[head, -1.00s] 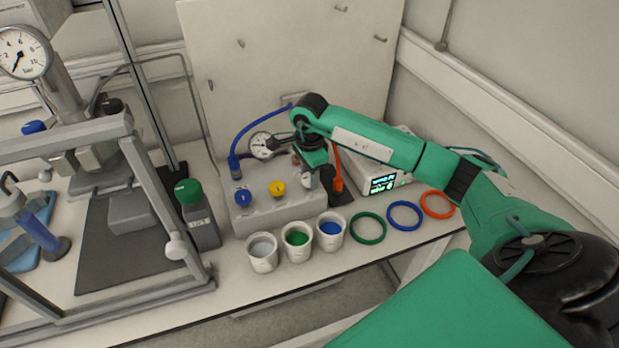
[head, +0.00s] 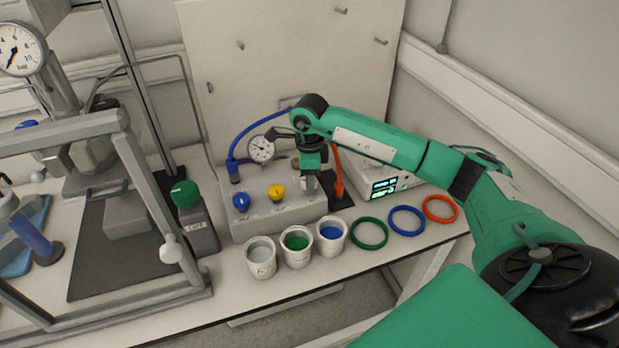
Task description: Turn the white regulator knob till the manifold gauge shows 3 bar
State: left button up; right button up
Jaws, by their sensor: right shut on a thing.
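The manifold (head: 262,217) is a grey block on the bench with a blue knob (head: 241,202) and a yellow knob (head: 277,192) on it. The manifold gauge (head: 262,149) is a small white dial behind the block; its marks are too small to read. My right gripper (head: 309,184) points down at the right end of the block, shut on the white regulator knob (head: 305,184), which is mostly hidden by it. My left gripper is not in view.
Cups of white, green and blue (head: 331,231) stand in front of the manifold. Green, blue and orange rings (head: 440,209) lie to the right. A grey frame (head: 130,180) and a green-capped bottle (head: 190,215) stand left. A lit display box (head: 385,186) is behind the rings.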

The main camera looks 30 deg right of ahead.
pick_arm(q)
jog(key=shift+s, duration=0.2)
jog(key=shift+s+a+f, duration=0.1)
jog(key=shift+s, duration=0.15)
pick_arm(e)
jog(key=o, duration=1)
jog(key=shift+c, duration=0.2)
jog(key=shift+r, duration=0.1)
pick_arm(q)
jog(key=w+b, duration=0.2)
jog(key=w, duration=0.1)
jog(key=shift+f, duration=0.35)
pick_arm(e)
notch_tip(320, 180, up, 14)
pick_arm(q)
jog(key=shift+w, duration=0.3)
pick_arm(e)
jog(key=shift+f, duration=0.2)
